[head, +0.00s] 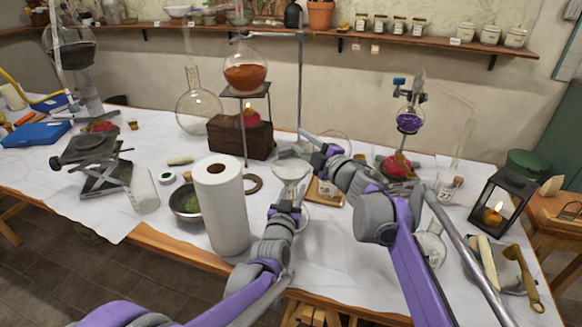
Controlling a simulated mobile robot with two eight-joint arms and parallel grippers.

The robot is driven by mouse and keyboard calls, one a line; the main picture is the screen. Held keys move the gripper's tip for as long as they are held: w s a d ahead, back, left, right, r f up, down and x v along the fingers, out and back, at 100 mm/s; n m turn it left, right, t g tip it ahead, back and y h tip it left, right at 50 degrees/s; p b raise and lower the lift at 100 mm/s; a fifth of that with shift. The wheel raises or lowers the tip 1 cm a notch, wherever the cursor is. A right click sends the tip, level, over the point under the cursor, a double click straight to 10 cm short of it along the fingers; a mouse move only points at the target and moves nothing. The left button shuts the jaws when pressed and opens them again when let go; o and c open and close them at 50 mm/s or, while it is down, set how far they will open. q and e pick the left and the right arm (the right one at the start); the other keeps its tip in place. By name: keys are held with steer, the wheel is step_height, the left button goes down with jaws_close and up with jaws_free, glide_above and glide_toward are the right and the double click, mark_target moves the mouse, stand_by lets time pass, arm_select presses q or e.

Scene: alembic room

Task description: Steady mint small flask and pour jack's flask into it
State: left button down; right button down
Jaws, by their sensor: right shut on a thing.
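My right gripper (306,145) reaches over the middle of the table and is shut on a clear glass flask (289,170), which appears tilted with its round body to the lower left. My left gripper (286,200) is lower, just in front of that flask. A clear glass vessel (304,216) shows partly behind the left gripper; it may be the small flask, but no mint colour can be made out. Whether the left fingers touch it is hidden. The lab jack (92,160) at the left has no flask on its top.
A paper towel roll (220,205) and a dark bowl (184,204) stand left of my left gripper. A beaker (142,190) is further left. A stand with an orange-filled flask (246,76) is behind. A lit lantern (500,203) stands at the right.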

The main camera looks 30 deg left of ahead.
steer(key=shift+w+d+m, duration=0.1)
steer(key=shift+w+m, duration=0.05)
steer(key=shift+m, duration=0.55)
steer(key=shift+w+d+m, duration=0.2)
steer(key=shift+w+m, duration=0.3)
steer(key=shift+m, duration=0.45)
steer(key=shift+w+d+m, duration=0.25)
steer(key=shift+w+m, duration=0.25)
steer(key=shift+m, duration=0.5)
steer(key=shift+w+d+m, duration=0.2)
steer(key=shift+w+m, duration=0.3)
steer(key=shift+m, duration=0.45)
steer(key=m, duration=0.3)
steer(key=shift+w+d, duration=0.15)
steer(key=shift+w, duration=0.15)
steer(key=m, duration=0.3)
steer(key=shift+w+d+r+m, duration=0.1)
steer(key=shift+w+r+m, duration=0.1)
steer(key=shift+r+m, duration=0.15)
arm_select(q)
steer(key=shift+c, duration=1.8)
jaws_free()
